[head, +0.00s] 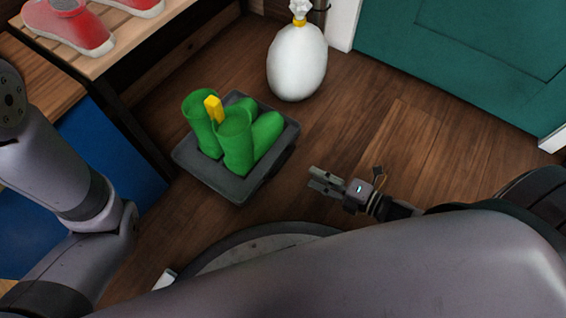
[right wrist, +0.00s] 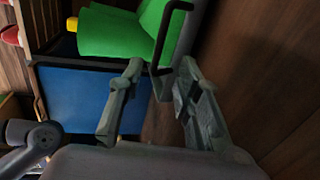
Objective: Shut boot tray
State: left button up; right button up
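The boot tray (head: 240,190) is a dark grey, shallow square tray on the wooden floor, holding green boots (head: 237,140). The boots also show at the top of the right wrist view (right wrist: 115,35). A dark bar handle (right wrist: 188,6) stands out from the tray's side there. My right gripper (head: 314,179) is right of the tray in the head view, apart from it. Its fingers (right wrist: 162,66) are spread, with the handle just beyond and between their tips; contact is not visible. My left arm shows at the left, but its gripper is out of view.
A yellow piece (head: 213,108) sticks up among the boots. A white rounded bag (head: 297,62) stands behind the tray. A wooden bench with red shoes (head: 70,27) and a blue panel (head: 105,150) are at left. A teal door (head: 470,60) is at back right.

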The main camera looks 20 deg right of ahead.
aim_at(283, 160)
jog(key=b+x, duration=0.5)
jog(key=x, duration=0.5)
jog(key=shift+w+a+f, duration=0.1)
jog(key=shift+w+f, duration=0.05)
jog(key=shift+w, duration=0.05)
jog(key=shift+w+a+b, duration=0.35)
jog(key=shift+w+a, duration=0.1)
jog(key=shift+w, duration=0.15)
grip_shut()
